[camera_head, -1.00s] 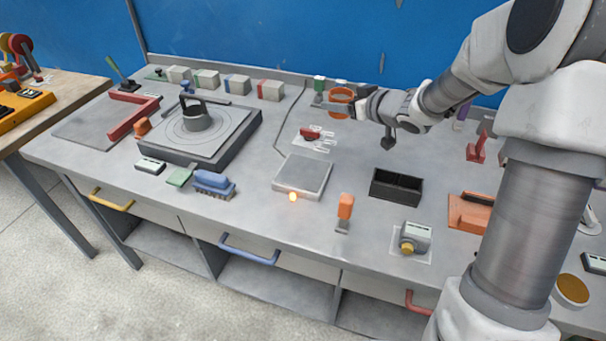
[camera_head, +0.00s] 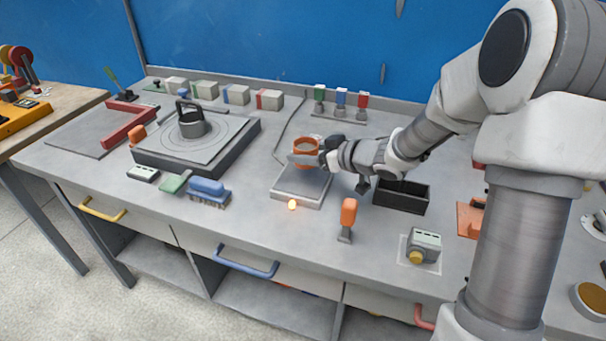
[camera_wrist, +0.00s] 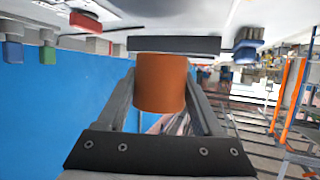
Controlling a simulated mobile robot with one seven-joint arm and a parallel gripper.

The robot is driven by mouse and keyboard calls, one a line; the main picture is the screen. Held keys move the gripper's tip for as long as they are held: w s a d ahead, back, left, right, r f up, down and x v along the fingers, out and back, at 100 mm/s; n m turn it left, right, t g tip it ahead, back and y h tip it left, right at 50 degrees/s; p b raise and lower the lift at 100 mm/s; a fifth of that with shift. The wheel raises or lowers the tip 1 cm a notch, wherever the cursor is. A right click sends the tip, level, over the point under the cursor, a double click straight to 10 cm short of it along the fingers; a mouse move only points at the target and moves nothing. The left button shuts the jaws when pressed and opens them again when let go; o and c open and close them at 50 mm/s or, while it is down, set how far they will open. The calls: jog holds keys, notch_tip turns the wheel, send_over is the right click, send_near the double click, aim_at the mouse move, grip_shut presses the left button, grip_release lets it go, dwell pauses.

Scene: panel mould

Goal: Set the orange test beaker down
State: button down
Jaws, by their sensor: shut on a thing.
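The orange test beaker (camera_head: 306,147) is an orange cup, upright over the back part of a square grey plate (camera_head: 299,192) on the bench. My gripper (camera_head: 306,158) is shut on it from the right side. In the wrist view the beaker (camera_wrist: 160,82) sits between the two fingers of my gripper (camera_wrist: 160,90). I cannot tell whether its base touches the plate or hangs just above it.
A small light (camera_head: 292,205) glows at the plate's front edge. A black open box (camera_head: 401,196) stands to the right and an orange-handled tool (camera_head: 347,218) in front. A blue brush (camera_head: 208,190) lies left. Colour-topped pieces (camera_head: 340,98) stand behind.

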aim_at(304, 167)
jog(key=shift+s+a+f, duration=0.1)
jog(key=shift+a+f, duration=0.3)
jog(key=shift+a, duration=0.05)
jog(key=shift+f+b, duration=0.9)
jog(key=shift+f, duration=0.9)
jog(key=shift+f, duration=0.2)
jog(key=shift+c, duration=0.2)
grip_release()
jog(key=shift+r, duration=0.1)
jog(key=shift+d+r, duration=0.15)
jog(key=shift+r, duration=0.1)
jog(key=p+v, duration=0.3)
jog(key=v, duration=0.8)
jog(key=shift+s+d, duration=0.3)
jog(key=shift+s, duration=0.05)
